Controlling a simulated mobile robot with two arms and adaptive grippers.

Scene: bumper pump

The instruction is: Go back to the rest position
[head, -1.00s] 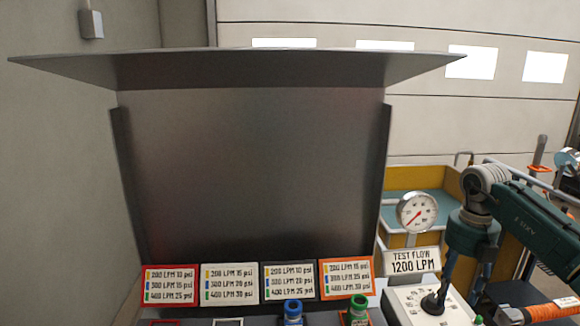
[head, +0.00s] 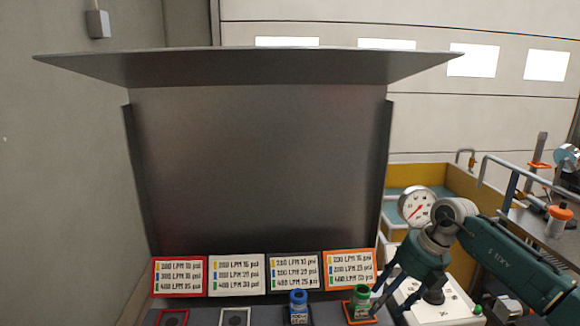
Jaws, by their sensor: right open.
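My right gripper (head: 386,300) reaches in from the right, pointing down and to the left. It is open, with its fingers just right of a green-capped bottle (head: 361,302). I cannot tell whether it touches the bottle. The bottle stands on an orange-edged pad (head: 361,322). A blue-capped bottle (head: 298,307) stands to its left. My left gripper is not in view.
Four-colour-coded flow cards, including a red-edged one (head: 179,276), line the panel's foot (head: 260,170). A round gauge (head: 417,206) and a white control box (head: 455,300) are close to my right arm. A yellow tub (head: 440,180) stands behind. The red-edged (head: 172,318) and white-edged pads look empty.

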